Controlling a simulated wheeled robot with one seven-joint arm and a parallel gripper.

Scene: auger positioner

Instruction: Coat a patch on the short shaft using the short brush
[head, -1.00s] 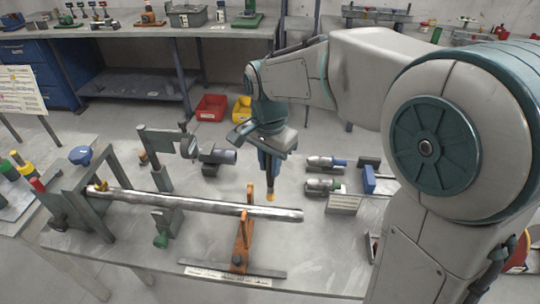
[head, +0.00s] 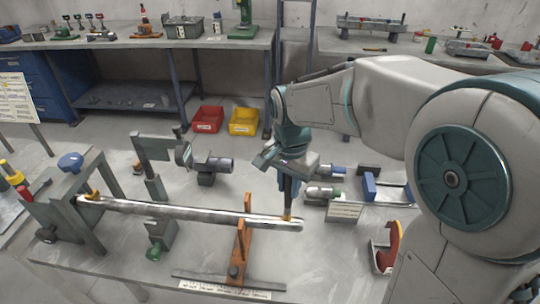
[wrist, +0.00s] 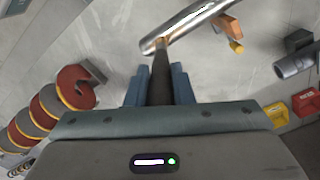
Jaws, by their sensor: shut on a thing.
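A shiny steel shaft (head: 175,210) lies across the workbench, its left end at a grey stand and its right part on an orange support (head: 240,245). My gripper (head: 287,185) is above the shaft's right end and shut on a dark-handled brush (wrist: 160,72) that points down. The brush tip is at the shaft's right end, right of the orange support, and seems to touch it. A small yellow-orange spot shows there, brush tip or coating, I cannot tell which.
A grey stand (head: 85,200) with a blue knob is at the left. A grey clamp arm (head: 155,155) rises behind the shaft. Red (head: 208,119) and yellow (head: 243,121) bins stand behind the bench.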

